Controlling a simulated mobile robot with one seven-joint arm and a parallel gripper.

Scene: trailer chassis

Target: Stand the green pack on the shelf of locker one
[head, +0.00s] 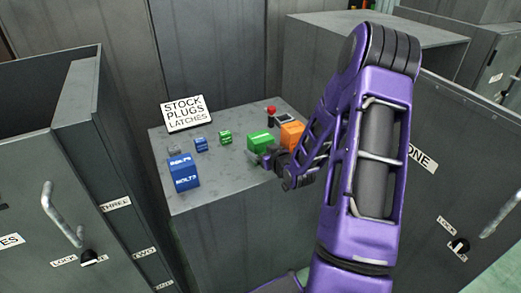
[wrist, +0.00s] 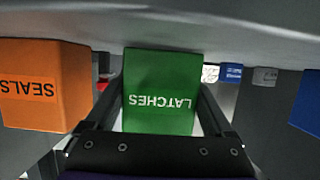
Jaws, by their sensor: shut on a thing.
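The green pack (head: 261,140), lettered LATCHES, is at the right part of the grey counter top, beside the orange pack. In the wrist view the green pack (wrist: 160,85) stands between my two fingers, its lettering upside down in the picture. My gripper (head: 270,158) is shut on it from the near side. I cannot tell whether its base touches the counter. Locker one (head: 425,185) is the grey cabinet at the right, with a ONE label, a handle and a lock knob on its front. Its door looks shut; no shelf shows. My arm covers part of it.
The orange SEALS pack (head: 291,135) is close beside the green one. A blue BOLTS pack (head: 184,172), small blocks and a sign (head: 184,112) stand on the counter (head: 225,185). A red-knobbed device (head: 271,110) is behind. Another locker (head: 45,170) stands left.

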